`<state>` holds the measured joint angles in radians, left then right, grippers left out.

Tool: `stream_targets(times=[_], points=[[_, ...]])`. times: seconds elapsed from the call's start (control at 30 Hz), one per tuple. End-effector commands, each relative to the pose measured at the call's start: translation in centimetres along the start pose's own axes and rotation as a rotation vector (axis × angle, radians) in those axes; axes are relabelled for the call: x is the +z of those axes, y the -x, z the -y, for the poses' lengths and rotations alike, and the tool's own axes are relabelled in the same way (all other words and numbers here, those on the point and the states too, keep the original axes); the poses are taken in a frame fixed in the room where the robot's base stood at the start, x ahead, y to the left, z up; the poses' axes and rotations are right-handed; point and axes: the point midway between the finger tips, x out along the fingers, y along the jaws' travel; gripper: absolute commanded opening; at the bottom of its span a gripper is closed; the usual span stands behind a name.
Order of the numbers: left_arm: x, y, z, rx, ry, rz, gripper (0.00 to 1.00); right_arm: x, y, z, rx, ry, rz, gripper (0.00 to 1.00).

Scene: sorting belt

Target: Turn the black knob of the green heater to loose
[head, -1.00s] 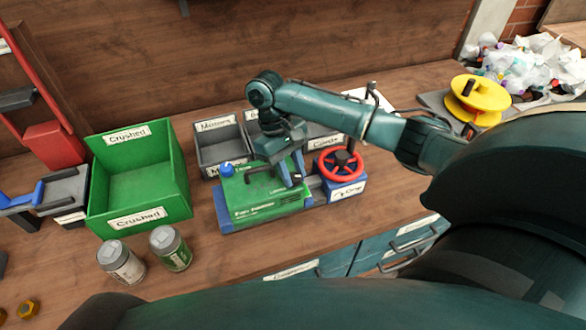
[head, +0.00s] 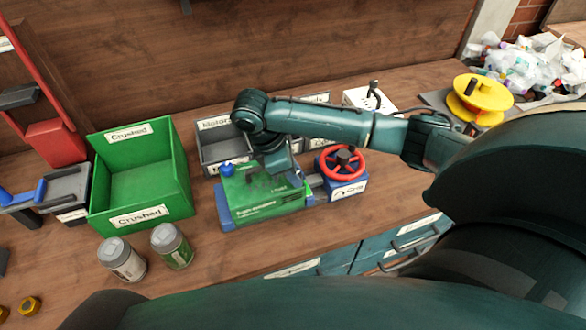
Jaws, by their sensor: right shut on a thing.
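The green heater (head: 260,207) is a low green box with blue ends, standing on the wooden bench in the middle of the head view. A small blue knob (head: 227,169) sits on its back left corner. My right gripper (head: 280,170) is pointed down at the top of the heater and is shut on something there. That fits the black knob, but my wrist and fingers hide it, so its turn position cannot be read. My left gripper is not in view.
A red handwheel (head: 342,162) on a blue base stands close at the heater's right. Grey bins (head: 222,147) stand behind it, a green Crushed bin (head: 140,181) at its left. Two cans (head: 122,260) (head: 172,246) stand front left. A yellow spool (head: 480,95) is back right.

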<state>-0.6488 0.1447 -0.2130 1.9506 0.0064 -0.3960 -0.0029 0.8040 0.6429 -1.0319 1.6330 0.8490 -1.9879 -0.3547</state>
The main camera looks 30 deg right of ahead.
Motion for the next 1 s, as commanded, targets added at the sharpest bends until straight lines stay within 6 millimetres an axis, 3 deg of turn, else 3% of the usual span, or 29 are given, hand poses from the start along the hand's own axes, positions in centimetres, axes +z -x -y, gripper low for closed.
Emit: stream_targets(times=[0.5, 1.0], points=[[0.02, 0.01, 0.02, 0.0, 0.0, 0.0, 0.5, 0.09, -0.05, 0.23, 0.132, 0.322, 0.0, 0.05], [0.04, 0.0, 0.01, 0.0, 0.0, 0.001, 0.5, 0.07, -0.06, 0.27, 0.159, 0.387, 0.0, 0.05]])
